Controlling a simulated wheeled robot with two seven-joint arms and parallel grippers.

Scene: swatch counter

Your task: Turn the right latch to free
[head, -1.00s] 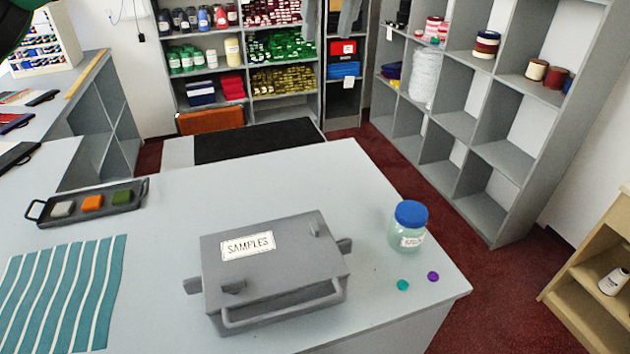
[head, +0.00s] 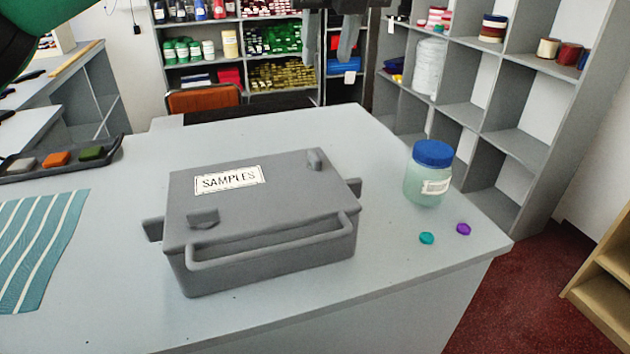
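The grey sample box (head: 270,270) with a "SAMPLES" label (head: 229,179) stands shut on the counter. The right latch (head: 314,160) is a small grey block at the lid's far right corner, its long side pointing toward the back. The left latch (head: 203,218) is near the front left of the lid, lying more sideways. My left gripper (head: 331,50) hangs at the top of the head view, its two grey fingers apart and empty. It is well clear of the box, above and beyond the right latch in the picture. My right gripper is not in view.
A blue-lidded jar (head: 428,175) stands right of the box, with a teal disc (head: 426,238) and a purple disc (head: 463,229) before it. A tray of colour blocks (head: 62,165) and striped cloth (head: 40,240) lie left. A handle (head: 275,245) juts from the box front.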

